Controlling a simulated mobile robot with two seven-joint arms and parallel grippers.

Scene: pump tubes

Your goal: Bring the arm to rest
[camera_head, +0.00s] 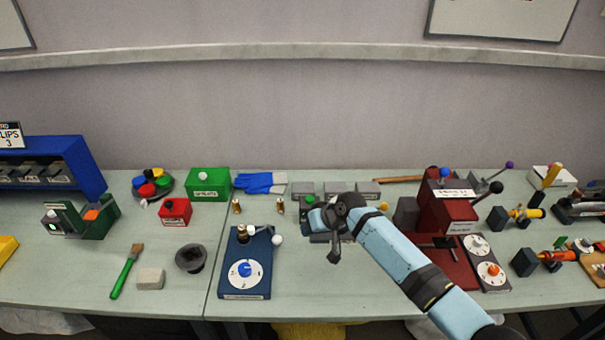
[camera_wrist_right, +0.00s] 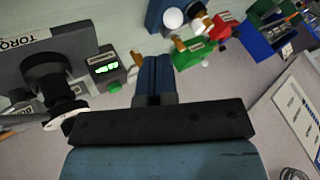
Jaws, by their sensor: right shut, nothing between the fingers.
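My right arm comes in from the lower right of the head view, light blue with black bands. Its right gripper (camera_head: 318,218) is held over the middle of the bench, right of the blue dial box (camera_head: 246,288). In the right wrist view the right gripper's two fingers (camera_wrist_right: 154,72) lie side by side, shut with nothing between them. The fingertips are hard to make out in the head view. The arm and hand hide part of the small grey units behind them. My left gripper is not in view.
Right of the hand stands a red press-like machine (camera_head: 446,212) with lever knobs. Two brass pieces, a green box (camera_head: 208,184) and blue gloves (camera_head: 261,183) lie left of it. A green-handled brush (camera_head: 122,278) lies further left. The bench front below the hand is clear.

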